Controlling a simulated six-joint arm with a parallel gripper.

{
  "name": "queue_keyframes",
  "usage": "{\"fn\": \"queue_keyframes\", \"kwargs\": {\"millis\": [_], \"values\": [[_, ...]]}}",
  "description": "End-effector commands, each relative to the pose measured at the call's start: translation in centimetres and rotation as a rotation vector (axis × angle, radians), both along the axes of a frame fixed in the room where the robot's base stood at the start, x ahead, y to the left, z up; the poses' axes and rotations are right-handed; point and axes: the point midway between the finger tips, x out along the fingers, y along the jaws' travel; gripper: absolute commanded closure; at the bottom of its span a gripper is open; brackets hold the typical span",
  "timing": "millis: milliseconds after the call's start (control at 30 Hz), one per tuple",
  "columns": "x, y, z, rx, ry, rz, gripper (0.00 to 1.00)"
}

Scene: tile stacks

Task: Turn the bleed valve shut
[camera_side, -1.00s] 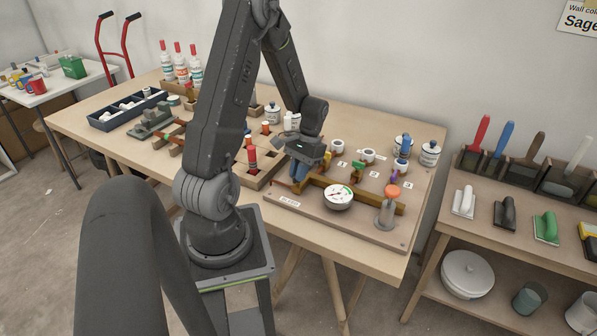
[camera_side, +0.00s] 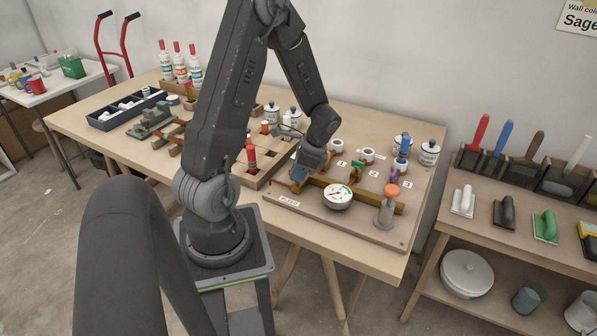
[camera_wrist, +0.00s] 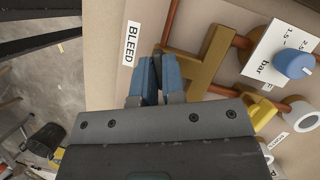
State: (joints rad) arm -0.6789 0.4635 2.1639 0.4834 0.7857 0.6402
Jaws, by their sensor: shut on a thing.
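The BLEED label (camera_wrist: 131,43) lies on the brown board (camera_side: 345,222), and it also shows in the side view (camera_side: 289,201). My gripper (camera_wrist: 158,72) has its blue fingers closed together beside this label, at the left end of the brass pipe fitting (camera_wrist: 200,65). In the side view my gripper (camera_side: 299,176) is low over the board's left end. It is shut on the bleed valve's handle, which the fingers almost wholly hide. I cannot tell the handle's angle. A copper pipe (camera_wrist: 171,22) runs past the fingertips.
A round white gauge (camera_side: 338,197) and an orange-topped post (camera_side: 392,192) stand right of my gripper. Small cups and coloured valves are behind.

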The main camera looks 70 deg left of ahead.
Motion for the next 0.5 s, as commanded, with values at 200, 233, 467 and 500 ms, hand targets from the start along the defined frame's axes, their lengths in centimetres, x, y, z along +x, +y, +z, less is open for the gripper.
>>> {"fn": "queue_keyframes", "kwargs": {"millis": [200, 233, 467, 500], "values": [[0.02, -0.08, 0.07, 0.001, -0.002, -0.189, 1.00], [0.02, -0.10, 0.07, 0.001, -0.002, -0.210, 1.00], [-0.01, -0.11, 0.07, 0.002, -0.003, -0.349, 1.00], [-0.01, -0.11, 0.07, 0.001, -0.003, -0.367, 1.00]]}}
